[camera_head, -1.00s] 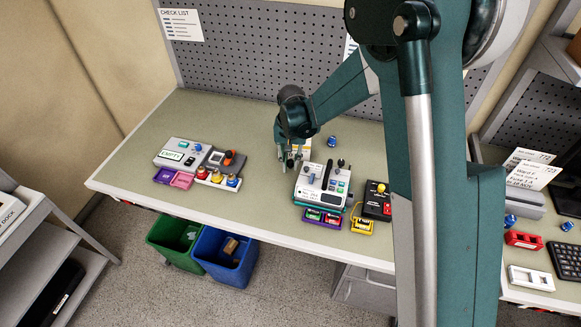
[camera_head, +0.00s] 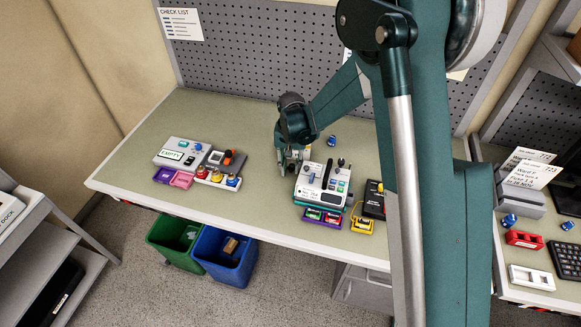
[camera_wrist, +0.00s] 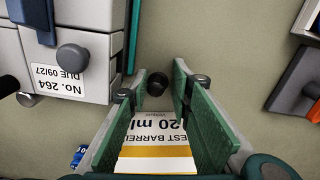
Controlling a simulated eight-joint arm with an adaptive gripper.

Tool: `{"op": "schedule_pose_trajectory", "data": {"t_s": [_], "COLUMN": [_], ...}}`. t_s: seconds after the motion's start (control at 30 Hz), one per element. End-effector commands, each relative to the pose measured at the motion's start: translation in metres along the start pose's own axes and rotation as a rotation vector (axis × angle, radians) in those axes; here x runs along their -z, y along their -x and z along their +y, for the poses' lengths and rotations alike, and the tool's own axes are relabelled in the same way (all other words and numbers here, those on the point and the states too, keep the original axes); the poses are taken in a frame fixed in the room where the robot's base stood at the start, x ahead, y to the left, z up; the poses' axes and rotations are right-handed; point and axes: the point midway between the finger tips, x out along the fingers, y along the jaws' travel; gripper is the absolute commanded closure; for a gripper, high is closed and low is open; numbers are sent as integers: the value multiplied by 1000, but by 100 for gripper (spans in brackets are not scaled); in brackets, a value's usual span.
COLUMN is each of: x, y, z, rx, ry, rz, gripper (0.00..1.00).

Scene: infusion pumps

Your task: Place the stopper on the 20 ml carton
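My gripper (camera_wrist: 160,72) points down at the table beside the pump. Its two green pads stand apart. A small round black piece (camera_wrist: 156,84), probably the stopper, lies between the fingertips, with a gap to the right pad; I cannot tell whether the left pad touches it. The 20 ml carton (camera_wrist: 158,152), white with a yellow band and "TEST BARREL 20 ml" print, shows between the fingers nearer the wrist. In the head view my gripper (camera_head: 289,166) is just left of the white pump, and the carton (camera_head: 307,149) is partly hidden behind it.
The white pump (camera_head: 323,184) stands close to the right of my gripper; its knob and label show in the wrist view (camera_wrist: 75,60). A grey device (camera_head: 184,153) and a tray of coloured knobs (camera_head: 217,178) are to the left. A blue piece (camera_head: 332,141) lies behind the pump.

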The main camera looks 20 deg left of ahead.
Motion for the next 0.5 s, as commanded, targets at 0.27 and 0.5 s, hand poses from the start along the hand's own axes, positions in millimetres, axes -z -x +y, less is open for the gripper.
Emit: {"op": "schedule_pose_trajectory", "data": {"t_s": [0.27, 0.5], "x": [0, 0], "y": [1, 12], "z": [0, 0], "rx": [0, 0], "ry": [0, 0], "rz": [0, 0], "gripper": [78, 78]}}
